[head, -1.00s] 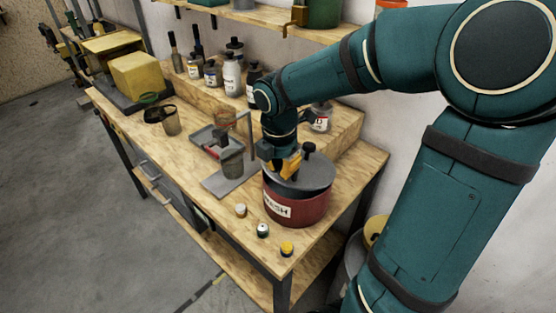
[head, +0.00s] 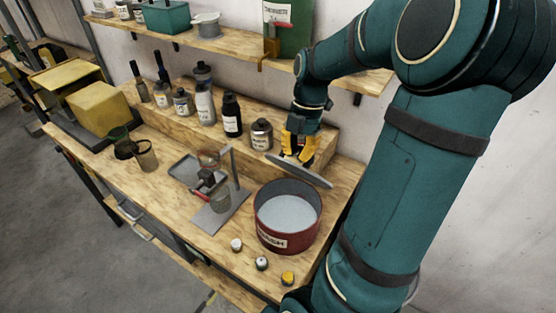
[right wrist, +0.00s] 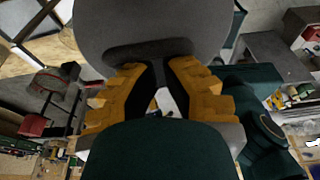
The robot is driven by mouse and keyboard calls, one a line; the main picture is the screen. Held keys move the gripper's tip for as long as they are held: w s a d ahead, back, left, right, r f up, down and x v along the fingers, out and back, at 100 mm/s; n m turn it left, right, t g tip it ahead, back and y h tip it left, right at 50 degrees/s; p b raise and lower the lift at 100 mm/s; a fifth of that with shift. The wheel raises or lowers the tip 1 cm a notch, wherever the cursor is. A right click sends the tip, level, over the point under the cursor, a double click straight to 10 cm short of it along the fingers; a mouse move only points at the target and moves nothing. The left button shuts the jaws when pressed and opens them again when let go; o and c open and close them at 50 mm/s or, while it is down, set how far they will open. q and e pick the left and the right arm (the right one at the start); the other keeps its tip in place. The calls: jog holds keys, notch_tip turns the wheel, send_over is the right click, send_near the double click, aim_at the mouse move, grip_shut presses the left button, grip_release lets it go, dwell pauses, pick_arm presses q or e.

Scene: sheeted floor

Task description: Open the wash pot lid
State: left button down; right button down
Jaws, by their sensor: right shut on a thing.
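The red wash pot (head: 287,228) stands on the wooden bench with its top open, and pale liquid shows inside. Its grey lid (head: 312,178) is off the pot, held tilted above and behind the rim. My right gripper (head: 298,155), with yellow fingers, is shut on the lid. The lid's knob is hidden by the fingers. My left gripper is not in view.
Several bottles, including a black one (head: 231,118) and a grey tin (head: 262,135), stand on the raised step behind. A metal stand (head: 222,208) is left of the pot. Small capped jars (head: 262,263) sit in front. A shelf (head: 230,48) hangs above.

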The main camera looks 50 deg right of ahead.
jog(key=shift+w+d+r, duration=0.1)
jog(key=shift+d+r, duration=0.1)
jog(key=shift+d, duration=0.65)
jog(key=shift+s+d+r, duration=0.1)
jog(key=shift+d+r, duration=0.1)
jog(key=shift+d, duration=0.7)
jog(key=shift+w+d+r, duration=0.1)
jog(key=shift+d+r, duration=0.1)
jog(key=shift+d, duration=0.65)
jog(key=shift+r, duration=0.1)
